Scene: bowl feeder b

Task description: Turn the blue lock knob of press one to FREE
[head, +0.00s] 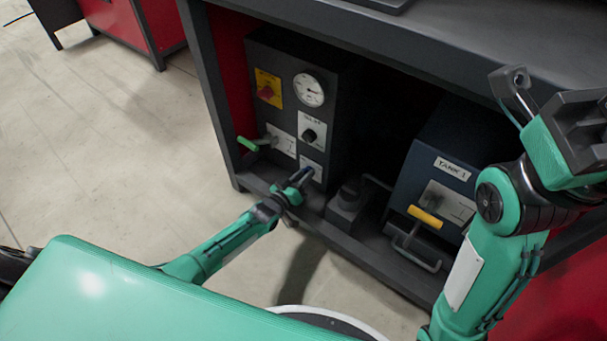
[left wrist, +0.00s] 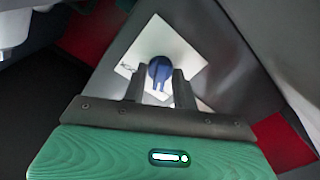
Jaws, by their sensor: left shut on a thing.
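The blue lock knob (left wrist: 160,70) sits on a white label plate (left wrist: 185,52) on the front of a dark press cabinet (head: 330,125). My left gripper (left wrist: 158,82) is shut on the knob, with one finger on each side of it. In the head view the left gripper (head: 300,177) reaches the lower front of the cabinet and partly hides the knob. The plate's lettering is too small to read, so I cannot tell the knob's setting. My right arm is at the right; its gripper (head: 550,98) is empty, and its fingers stand apart.
On the same cabinet are a red switch on a yellow plate (head: 268,88), a gauge (head: 309,90), a black knob (head: 310,135) and a green-handled lever (head: 248,144). A tank box (head: 455,165) with a yellow handle (head: 425,216) stands to the right. The bench top (head: 460,45) overhangs them.

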